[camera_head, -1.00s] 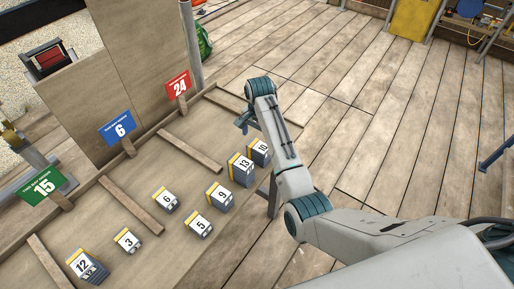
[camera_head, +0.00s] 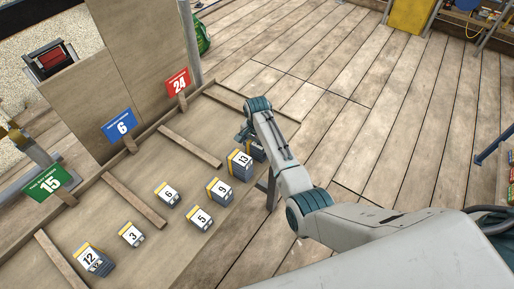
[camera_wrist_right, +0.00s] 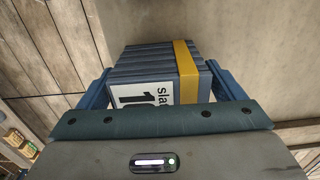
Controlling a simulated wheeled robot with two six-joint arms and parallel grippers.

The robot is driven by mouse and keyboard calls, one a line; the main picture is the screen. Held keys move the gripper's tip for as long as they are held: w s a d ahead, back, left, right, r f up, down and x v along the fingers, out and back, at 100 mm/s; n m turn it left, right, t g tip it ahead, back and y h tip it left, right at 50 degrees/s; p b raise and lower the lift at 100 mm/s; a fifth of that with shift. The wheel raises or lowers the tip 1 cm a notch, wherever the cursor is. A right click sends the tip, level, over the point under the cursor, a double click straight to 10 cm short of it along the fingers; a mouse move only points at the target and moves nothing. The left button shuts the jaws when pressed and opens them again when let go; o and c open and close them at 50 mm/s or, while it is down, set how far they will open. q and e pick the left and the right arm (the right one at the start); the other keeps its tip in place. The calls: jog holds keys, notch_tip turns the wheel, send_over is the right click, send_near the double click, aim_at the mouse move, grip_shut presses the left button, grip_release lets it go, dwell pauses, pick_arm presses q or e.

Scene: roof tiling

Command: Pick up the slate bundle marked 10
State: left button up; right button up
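The slate bundle marked 10 (camera_head: 256,149) stands at the far right end of the bundles on the board, partly hidden by my right arm. In the head view the right gripper (camera_head: 246,136) is down at the bundle. My left gripper is not in view.
Bundles 9 (camera_head: 219,193), 5 (camera_head: 200,219), 6 (camera_head: 168,195), 3 (camera_head: 131,235) and 12 (camera_head: 95,261) stand farther left. Signs 15 (camera_head: 48,183), 6 (camera_head: 121,126) and 24 (camera_head: 178,83) mark board sections split by wooden strips.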

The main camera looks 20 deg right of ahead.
jog(key=c, duration=1.1)
jog(key=shift+r, duration=0.1)
